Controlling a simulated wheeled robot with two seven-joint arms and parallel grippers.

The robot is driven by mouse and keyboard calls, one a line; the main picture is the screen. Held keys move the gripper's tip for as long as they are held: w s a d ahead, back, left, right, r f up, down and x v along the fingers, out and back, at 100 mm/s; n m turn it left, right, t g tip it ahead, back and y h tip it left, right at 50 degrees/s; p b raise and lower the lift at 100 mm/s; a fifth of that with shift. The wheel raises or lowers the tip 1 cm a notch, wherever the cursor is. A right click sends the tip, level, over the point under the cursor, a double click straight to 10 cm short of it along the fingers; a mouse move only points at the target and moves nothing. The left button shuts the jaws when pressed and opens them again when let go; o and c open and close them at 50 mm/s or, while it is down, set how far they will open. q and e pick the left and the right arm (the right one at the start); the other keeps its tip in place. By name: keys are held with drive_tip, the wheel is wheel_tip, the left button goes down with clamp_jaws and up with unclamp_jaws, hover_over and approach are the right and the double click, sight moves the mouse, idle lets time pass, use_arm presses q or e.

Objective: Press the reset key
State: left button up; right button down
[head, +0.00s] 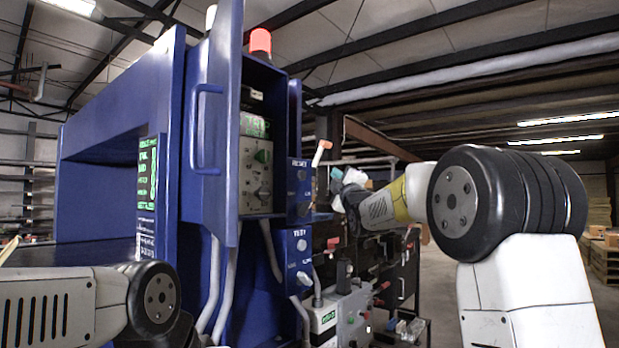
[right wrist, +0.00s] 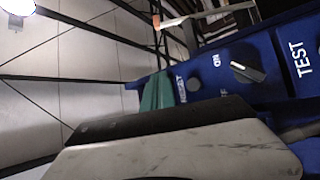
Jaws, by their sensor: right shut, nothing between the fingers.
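The blue control box (head: 300,180) carries a RESET label near its top, and in the right wrist view (right wrist: 225,75) the label is partly covered. My right gripper (head: 336,186) is shut and empty, just right of this box. In the right wrist view its teal fingertips (right wrist: 158,93) are together beside the RESET lettering; I cannot tell whether they touch anything. A grey knob (right wrist: 248,72) lies between the ON mark and the TEST label. My left gripper is out of view; only part of its arm shows at lower left.
A TEST box (head: 300,250) hangs below. A lever with an orange tip (head: 321,153) juts out close to my right gripper. The blue machine's open door (head: 215,140) with a handle stands left. Hoses and a grey unit (head: 345,315) lie below.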

sight(306, 173)
drive_tip(key=w+a, duration=0.5)
drive_tip(key=a, duration=0.2)
idle(0.4)
drive_tip(key=shift+w+a, duration=0.1)
idle(1.8)
drive_tip(key=shift+w+a, duration=0.25)
drive_tip(key=shift+a, duration=0.05)
drive_tip(key=shift+w+a, duration=0.3)
drive_tip(key=shift+a, duration=0.1)
idle(0.8)
idle(0.3)
drive_tip(key=shift+s+d, duration=0.6)
drive_tip(key=shift+d, duration=0.1)
drive_tip(key=shift+s+d, duration=0.75)
drive_tip(key=shift+d, duration=0.3)
drive_tip(key=shift+s+d, duration=0.7)
drive_tip(key=shift+d, duration=0.3)
